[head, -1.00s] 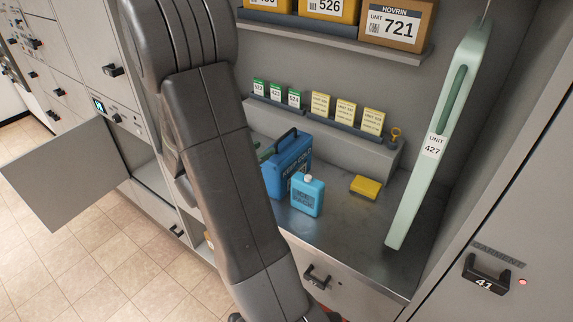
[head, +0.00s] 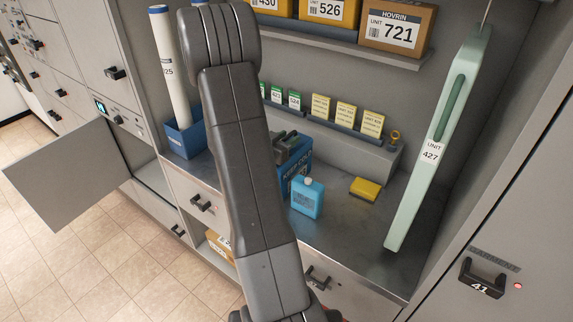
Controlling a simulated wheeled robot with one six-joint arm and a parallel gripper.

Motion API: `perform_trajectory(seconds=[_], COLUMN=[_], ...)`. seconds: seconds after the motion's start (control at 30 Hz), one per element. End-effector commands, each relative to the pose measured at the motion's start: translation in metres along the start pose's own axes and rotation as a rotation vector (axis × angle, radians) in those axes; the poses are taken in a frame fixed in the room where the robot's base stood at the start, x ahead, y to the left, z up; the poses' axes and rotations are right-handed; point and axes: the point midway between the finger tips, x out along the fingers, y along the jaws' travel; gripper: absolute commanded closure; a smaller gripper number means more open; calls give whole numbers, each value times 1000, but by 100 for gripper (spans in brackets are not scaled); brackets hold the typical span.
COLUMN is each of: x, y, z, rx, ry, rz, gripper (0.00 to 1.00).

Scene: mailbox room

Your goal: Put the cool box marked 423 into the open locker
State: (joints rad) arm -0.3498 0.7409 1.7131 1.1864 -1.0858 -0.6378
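The blue cool box (head: 301,165) stands on the metal counter, partly hidden behind my arm. White lettering shows on its side, but I cannot read 423 on it. A dark and grey-green part that looks like my gripper (head: 285,148) shows at the top of the box by its handle. The arm hides most of it, so I cannot tell whether its fingers are open or touch the handle. The open locker (head: 152,176) is at the left, with its grey door (head: 65,172) swung out to the left.
A light-blue ice bottle (head: 307,196) and a yellow block (head: 365,189) are on the counter (head: 350,235). A pale green case marked 427 (head: 431,150) leans at the right.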

Motion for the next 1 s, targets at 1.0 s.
perform_trajectory(seconds=[1.0], x=[0], y=[0], z=[0], rx=[0], ry=[0], rz=[0], gripper=[100])
